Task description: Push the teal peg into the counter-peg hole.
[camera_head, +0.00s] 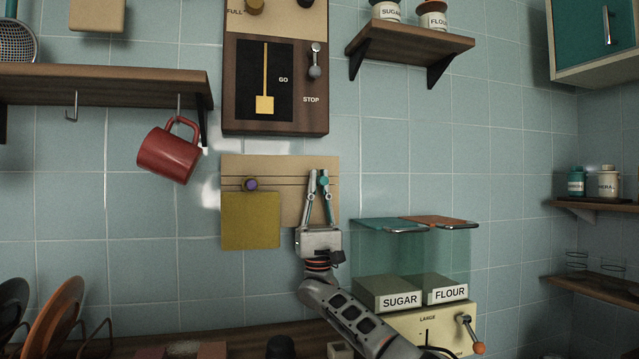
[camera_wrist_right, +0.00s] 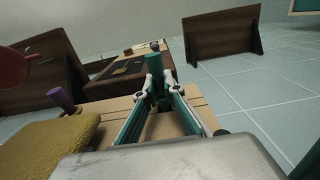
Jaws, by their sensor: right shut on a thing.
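A tan board (camera_head: 290,165) with thin horizontal lines is on the tiled wall. My right gripper (camera_head: 318,178) is raised in front of its right part, shut on the teal peg (camera_head: 324,181). In the right wrist view the teal peg (camera_wrist_right: 153,66) stands between the fingertips (camera_wrist_right: 159,86), its end protruding past them. A purple peg (camera_head: 250,184) sits at the board's left, above a hanging olive cloth (camera_head: 250,221); both also show in the right wrist view, the purple peg (camera_wrist_right: 62,98) and the cloth (camera_wrist_right: 45,150). I cannot make out the counter-peg hole or the peg's depth. My left gripper is not in view.
A wooden GO/STOP lever box (camera_head: 230,85) is above the board. A red mug (camera_head: 167,155) hangs from a shelf (camera_head: 100,85) at left. Teal-fronted SUGAR and FLOUR bins (camera_head: 400,298) are right of my arm. Plates (camera_head: 55,320) stand lower left.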

